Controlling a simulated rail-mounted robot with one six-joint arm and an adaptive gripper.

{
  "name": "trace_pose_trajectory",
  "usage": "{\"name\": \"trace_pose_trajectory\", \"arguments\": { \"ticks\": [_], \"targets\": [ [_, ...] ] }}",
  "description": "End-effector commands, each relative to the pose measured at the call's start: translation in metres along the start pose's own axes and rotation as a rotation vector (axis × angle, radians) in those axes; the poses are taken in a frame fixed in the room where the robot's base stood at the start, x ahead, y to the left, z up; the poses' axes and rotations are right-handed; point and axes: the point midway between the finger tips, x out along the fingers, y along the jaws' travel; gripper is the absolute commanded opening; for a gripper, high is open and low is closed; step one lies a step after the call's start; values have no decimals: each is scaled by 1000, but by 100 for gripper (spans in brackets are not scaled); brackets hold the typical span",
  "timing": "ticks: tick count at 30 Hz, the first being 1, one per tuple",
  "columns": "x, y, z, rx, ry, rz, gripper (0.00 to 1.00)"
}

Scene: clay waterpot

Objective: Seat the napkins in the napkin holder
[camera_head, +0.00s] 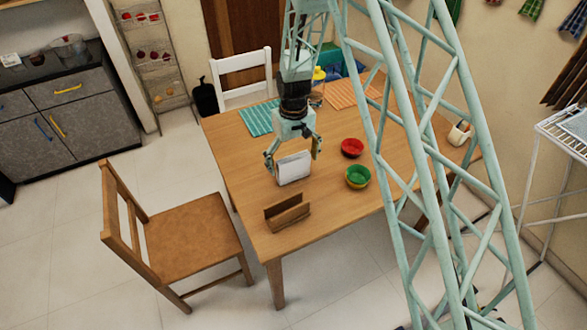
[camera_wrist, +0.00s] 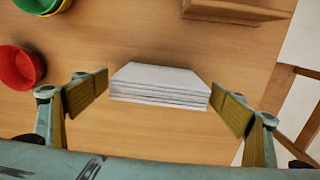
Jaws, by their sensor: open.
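The white napkins (camera_head: 293,168) stand as an upright stack on the wooden table, near its middle. They also show between my fingers in the wrist view (camera_wrist: 160,86). My gripper (camera_head: 294,161) is open around the stack, with one finger on each side. The wrist view shows a gap between the left finger and the napkins; the right finger is very close to their edge. The wooden napkin holder (camera_head: 287,213) stands empty near the table's front edge, in front of the napkins. Part of it shows at the top of the wrist view (camera_wrist: 236,10).
A red bowl (camera_head: 352,148) and a green bowl (camera_head: 358,177) stand to the right of the napkins. Teal (camera_head: 258,118) and orange (camera_head: 352,92) mats lie at the back. A wooden chair (camera_head: 190,235) stands at the left. The tabletop between napkins and holder is clear.

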Motion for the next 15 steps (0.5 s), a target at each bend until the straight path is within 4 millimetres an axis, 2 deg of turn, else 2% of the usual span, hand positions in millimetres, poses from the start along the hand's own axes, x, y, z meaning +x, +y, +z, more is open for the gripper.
{"name": "trace_pose_trajectory", "arguments": {
  "ticks": [7, 15],
  "targets": [
    [0, 0, 0, 0, 0, 0, 89],
    [0, 0, 0, 0, 0, 0, 64]
  ]
}}
